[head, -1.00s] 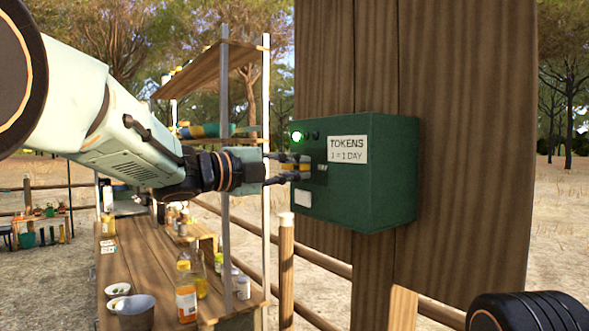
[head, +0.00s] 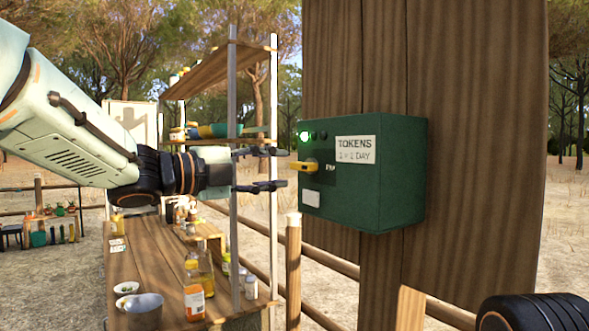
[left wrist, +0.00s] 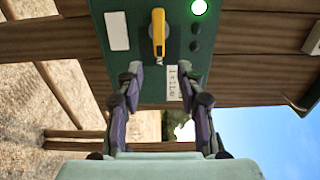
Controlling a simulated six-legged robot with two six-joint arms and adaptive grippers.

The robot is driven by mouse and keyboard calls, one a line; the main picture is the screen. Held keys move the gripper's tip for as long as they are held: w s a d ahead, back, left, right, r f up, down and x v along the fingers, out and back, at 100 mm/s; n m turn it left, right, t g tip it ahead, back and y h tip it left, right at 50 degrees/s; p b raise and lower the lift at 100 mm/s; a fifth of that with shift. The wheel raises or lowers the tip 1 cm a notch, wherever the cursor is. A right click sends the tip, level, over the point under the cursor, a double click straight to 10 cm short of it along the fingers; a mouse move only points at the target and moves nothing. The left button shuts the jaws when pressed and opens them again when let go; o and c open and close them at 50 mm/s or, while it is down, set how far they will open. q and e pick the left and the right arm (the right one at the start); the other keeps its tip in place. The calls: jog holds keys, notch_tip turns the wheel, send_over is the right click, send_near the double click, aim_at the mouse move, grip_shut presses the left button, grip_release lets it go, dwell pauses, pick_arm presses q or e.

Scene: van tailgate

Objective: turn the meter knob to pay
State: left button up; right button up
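The green meter box (head: 375,200) is fixed to a wooden board and carries a "TOKENS" label (head: 355,150). Its yellow knob (head: 308,166) sticks out of the front face, and a green light (head: 304,136) is lit above it. In the left wrist view the yellow knob (left wrist: 158,33) lies lengthwise up the picture, between and beyond the fingertips. My left gripper (head: 285,169) is open and empty, its fingers apart, a short way left of the knob and not touching it. My right gripper is not in view.
A wooden workbench (head: 160,262) with bottles and bowls stands at lower left. A metal-post shelf rack (head: 236,200) rises behind my left gripper. A wooden fence post (head: 293,270) stands below the box.

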pick_arm(q)
jog(key=v, duration=0.5)
jog(key=w+a+f+n+t+y+b, duration=0.1)
jog(key=a+f+n+t+y, duration=0.2)
jog(key=f+n, duration=0.6)
jog(key=w+a+f+n+t+y, duration=0.1)
jog(key=w+a+f+n+y, duration=0.2)
jog(key=f+n, duration=0.6)
jog(key=s+a+f+n+g+y+b, duration=0.1)
jog(key=s+a+f+n+g+y, duration=0.2)
jog(key=f, duration=0.8)
jog(key=s+f+n+g+y, duration=0.1)
jog(key=s+f+n+y, duration=0.2)
jog(key=f, duration=0.7)
jog(key=s+a+f+n+g+y+b, duration=0.1)
jog(key=s+a+f+n+g, duration=0.25)
jog(key=s+f, duration=1.2)
jog(key=s+f+g, duration=0.2)
jog(key=s+f, duration=0.2)
jog(key=s, duration=0.3)
jog(key=s+f+n+g+y+b, duration=0.1)
jog(key=s+f+g, duration=0.1)
jog(key=s+f, duration=0.3)
jog(key=s+a+f+n+g+b, duration=0.1)
jog(key=s+f+g, duration=0.2)
jog(key=s, duration=0.8)
jog(key=shift+s+f+y, duration=0.2)
jog(key=shift+f+y, duration=0.1)
jog(key=shift+f, duration=0.7)
